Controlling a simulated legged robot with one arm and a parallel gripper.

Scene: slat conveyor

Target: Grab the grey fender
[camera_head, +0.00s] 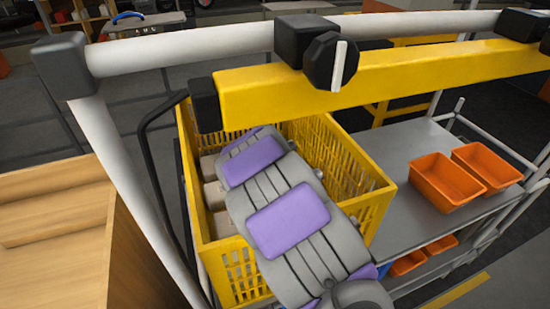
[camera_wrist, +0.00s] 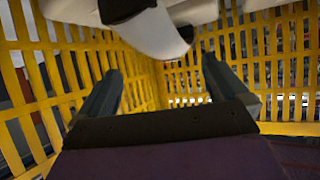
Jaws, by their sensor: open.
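My gripper (camera_wrist: 162,68) is open in the wrist view, its two dark fingers apart with nothing between the tips. It is inside a yellow slatted crate (camera_head: 371,197), whose walls also fill the wrist view (camera_wrist: 290,22). A pale grey curved piece (camera_wrist: 162,38) with a dark part lies beyond the fingertips at the top of the wrist view, apart from them. It may be the grey fender, but its full shape is cut off. In the head view my grey and purple arm covers much of the crate, and my gripper is hidden there.
Pale blocks (camera_head: 214,194) sit along the crate's left inside. A yellow beam (camera_head: 385,85) and white tube frame (camera_head: 190,47) cross above. Orange bins (camera_head: 447,184) stand on a grey shelf (camera_head: 395,150) at right. A wooden box (camera_head: 60,240) stands at left.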

